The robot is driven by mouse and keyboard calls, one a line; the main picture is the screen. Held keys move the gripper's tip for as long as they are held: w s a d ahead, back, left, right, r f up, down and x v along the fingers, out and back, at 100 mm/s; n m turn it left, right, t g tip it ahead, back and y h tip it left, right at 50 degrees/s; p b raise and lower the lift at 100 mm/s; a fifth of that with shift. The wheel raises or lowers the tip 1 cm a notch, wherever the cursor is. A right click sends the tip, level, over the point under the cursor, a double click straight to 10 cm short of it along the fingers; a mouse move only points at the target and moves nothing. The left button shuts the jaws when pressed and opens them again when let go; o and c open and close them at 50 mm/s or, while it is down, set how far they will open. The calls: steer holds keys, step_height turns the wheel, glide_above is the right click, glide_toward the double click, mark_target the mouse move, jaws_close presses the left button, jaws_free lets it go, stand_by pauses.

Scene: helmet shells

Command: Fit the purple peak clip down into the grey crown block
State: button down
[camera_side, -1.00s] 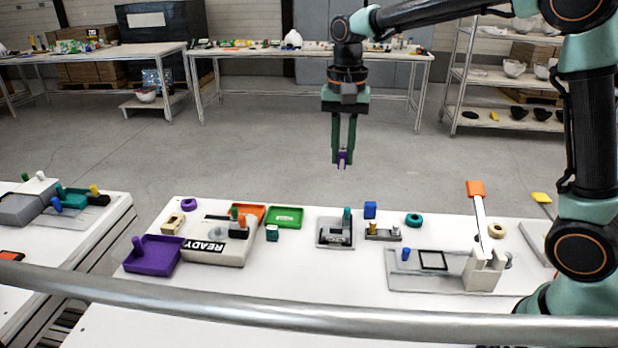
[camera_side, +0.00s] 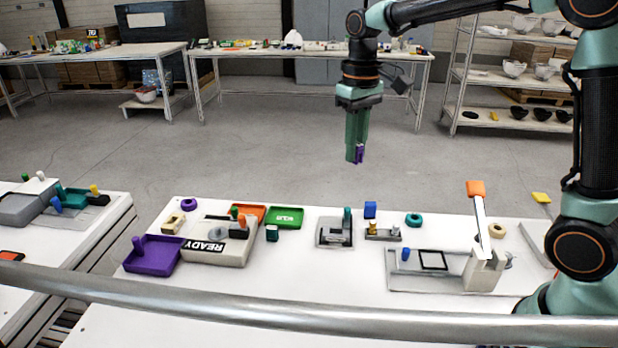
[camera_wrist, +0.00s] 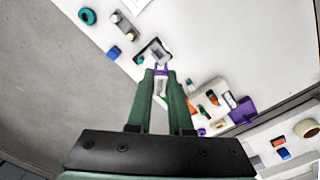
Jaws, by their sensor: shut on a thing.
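My gripper (camera_side: 357,153) is shut on the small purple peak clip (camera_side: 360,154) and holds it well above the white table. In the wrist view, the purple clip (camera_wrist: 161,70) shows between the tips of my green fingers (camera_wrist: 161,77); the fingers hide part of it. A grey block with dark parts (camera_side: 335,233), which looks like the crown block, sits on the table below my gripper, a teal peg at its back edge. In the wrist view this block (camera_wrist: 153,49) appears just beyond the fingertips. The clip is apart from it.
A grey bar with pegs (camera_side: 383,234), a blue block (camera_side: 370,209) and a teal ring (camera_side: 414,219) stand right of the block. A READY-marked fixture (camera_side: 222,240), a green tray (camera_side: 285,217) and a purple tray (camera_side: 153,257) are left. An orange-topped lever (camera_side: 477,210) rises at right.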

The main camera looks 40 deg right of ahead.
steer(key=w, duration=0.4)
glide_toward(336, 234)
steer(key=f, duration=0.5)
steer(key=shift+w+d+f, duration=0.4)
steer(key=shift+f, duration=0.15)
